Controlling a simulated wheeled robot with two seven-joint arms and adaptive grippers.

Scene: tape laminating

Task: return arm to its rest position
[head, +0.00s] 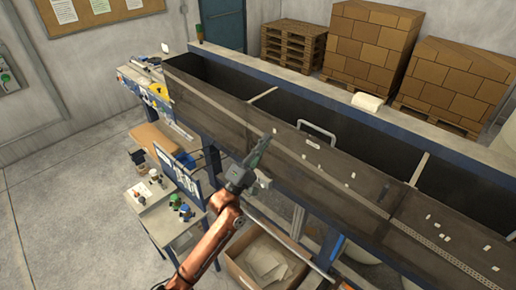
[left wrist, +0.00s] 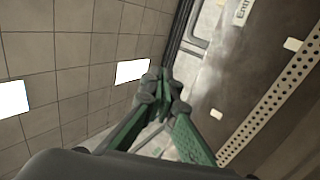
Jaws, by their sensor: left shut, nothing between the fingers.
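My left gripper (head: 258,150) shows in the head view in front of the long dark laminating bench (head: 330,185), at about the middle of its near side panel. Its fingers are together with nothing between them. The left wrist view shows the two green fingers (left wrist: 165,88) closed at the tips, with the dark bench surface to their right. My left arm, copper-coloured, reaches up from the bottom of the head view. My right gripper is not in either view.
A cardboard box (head: 268,262) with papers sits below the bench. Stacked cartons (head: 370,45) and wooden pallets (head: 292,42) stand behind. Open floor (head: 60,200) lies at the left.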

